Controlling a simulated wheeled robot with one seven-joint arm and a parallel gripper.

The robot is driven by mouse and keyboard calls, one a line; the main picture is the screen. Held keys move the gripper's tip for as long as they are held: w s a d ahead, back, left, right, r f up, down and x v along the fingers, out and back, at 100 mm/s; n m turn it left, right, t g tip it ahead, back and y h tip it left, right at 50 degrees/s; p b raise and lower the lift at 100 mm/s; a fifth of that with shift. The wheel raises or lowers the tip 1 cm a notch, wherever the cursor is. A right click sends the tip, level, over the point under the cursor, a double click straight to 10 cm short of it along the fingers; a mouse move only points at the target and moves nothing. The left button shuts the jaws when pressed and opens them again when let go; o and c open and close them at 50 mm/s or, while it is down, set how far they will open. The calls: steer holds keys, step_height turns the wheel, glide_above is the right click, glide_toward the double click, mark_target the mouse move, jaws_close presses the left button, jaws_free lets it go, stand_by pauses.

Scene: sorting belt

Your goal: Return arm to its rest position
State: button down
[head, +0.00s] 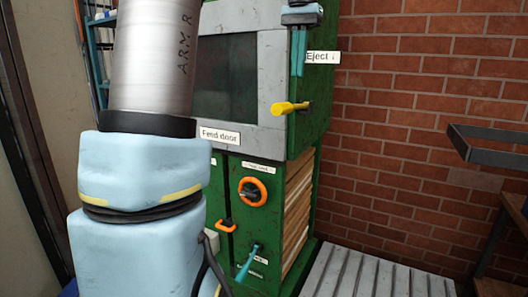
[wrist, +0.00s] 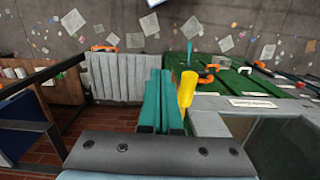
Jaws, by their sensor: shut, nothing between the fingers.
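My arm (head: 145,170) fills the left of the head view, a silver tube above pale blue links. My gripper (head: 298,72) points down at the top of the head view, in front of the green machine's right edge. Its teal fingers are shut with nothing between them; they also show in the wrist view (wrist: 161,75). A yellow lever (head: 290,107) on the machine front is just below the fingertips in the head view. In the wrist view the yellow lever (wrist: 183,85) appears close beside the fingers on the right. I cannot tell whether they touch.
The green machine (head: 228,175) has a grey-framed feed door (head: 271,85), an orange-ringed knob (head: 252,190) and a teal lever (head: 249,262). A slatted grey surface (head: 375,275) lies at lower right. A dark metal frame (head: 490,150) stands by the brick wall (head: 420,100).

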steer(key=s+a+f+n, duration=0.1)
steer(key=a+f, duration=0.2)
steer(key=f, duration=0.5)
steer(key=s+a+f+n+t, duration=0.1)
steer(key=s+a+f, duration=0.15)
steer(key=f, duration=0.55)
steer(key=s+a+f+n, duration=0.1)
steer(key=a+f, duration=0.3)
steer(key=f, duration=0.4)
steer(key=s+a+f+n+t, duration=0.1)
steer(key=s+a+f, duration=0.3)
steer(key=s+f, duration=0.3)
steer(key=shift+a+f+n+h, duration=0.3)
steer(key=shift+a+f+n, duration=0.1)
steer(key=shift+f, duration=0.15)
